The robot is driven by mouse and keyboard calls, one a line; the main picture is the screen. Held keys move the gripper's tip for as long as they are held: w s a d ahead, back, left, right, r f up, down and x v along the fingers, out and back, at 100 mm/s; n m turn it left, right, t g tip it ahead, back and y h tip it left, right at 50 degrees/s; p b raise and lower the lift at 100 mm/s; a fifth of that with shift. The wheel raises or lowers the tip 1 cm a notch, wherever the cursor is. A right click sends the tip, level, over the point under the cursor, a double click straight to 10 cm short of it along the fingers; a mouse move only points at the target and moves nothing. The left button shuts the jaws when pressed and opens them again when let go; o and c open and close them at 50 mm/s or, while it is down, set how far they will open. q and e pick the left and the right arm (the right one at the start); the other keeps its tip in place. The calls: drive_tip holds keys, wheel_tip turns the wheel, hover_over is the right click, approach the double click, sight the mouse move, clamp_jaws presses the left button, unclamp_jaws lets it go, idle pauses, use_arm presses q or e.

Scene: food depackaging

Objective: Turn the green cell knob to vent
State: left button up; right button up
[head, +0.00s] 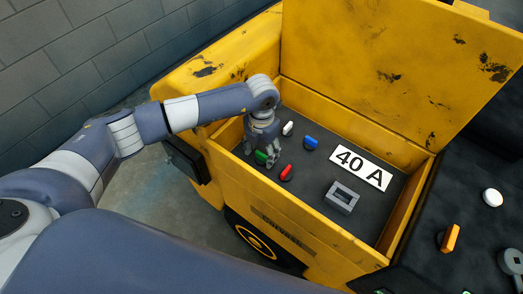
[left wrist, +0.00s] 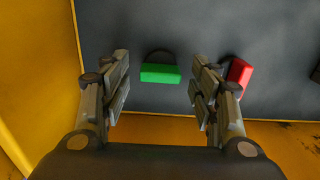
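The green knob (head: 261,157) is on the dark panel inside the yellow box, at its near left corner. In the left wrist view the green knob (left wrist: 160,73) lies crosswise, in front of a dark round base. My left gripper (head: 265,152) is directly over it, pointing down. In the left wrist view its two fingers (left wrist: 158,92) are apart, one on each side of the green knob, with gaps on both sides. The right finger is close to the red knob (left wrist: 238,74). My right gripper is not in view.
The panel also carries a red knob (head: 287,172), a white knob (head: 288,128), a blue knob (head: 311,142), a grey square frame (head: 341,198) and a "40 A" plate (head: 361,168). Yellow box walls (head: 296,235) surround it, and the raised yellow lid (head: 400,70) stands behind.

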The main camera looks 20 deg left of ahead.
sight(261, 154)
use_arm(q)
wheel_tip(261, 154, up, 12)
idle(0.7)
idle(0.4)
